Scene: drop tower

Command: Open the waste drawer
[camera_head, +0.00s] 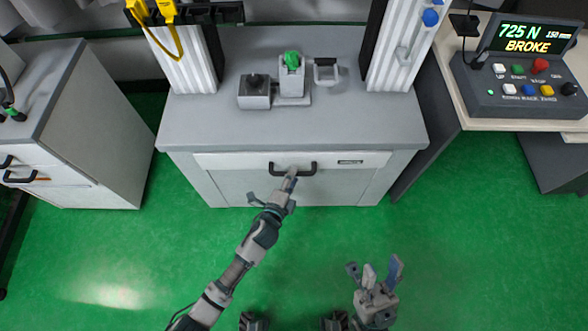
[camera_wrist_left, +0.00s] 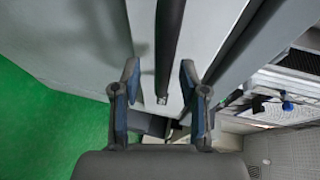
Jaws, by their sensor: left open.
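The waste drawer (camera_head: 235,161) is a shallow pale front under the grey worktop of the middle cabinet, with a small label at its right. It looks shut. Its black bar handle (camera_head: 309,171) is at the middle of the front. My left gripper (camera_head: 291,178) is at the handle and covers part of it in the head view. In the left wrist view the handle (camera_wrist_left: 169,45) runs between the open fingers of my left gripper (camera_wrist_left: 158,78), with gaps on both sides. My right gripper (camera_head: 376,272) is open and empty, low over the floor.
The drop tower's white columns (camera_head: 185,62) stand on the worktop (camera_head: 220,125), with a fixture holding a green piece (camera_head: 292,59) between them. A side cabinet (camera_head: 95,130) is at left, a control box (camera_head: 520,95) at right. Green floor (camera_head: 120,250) is clear in front.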

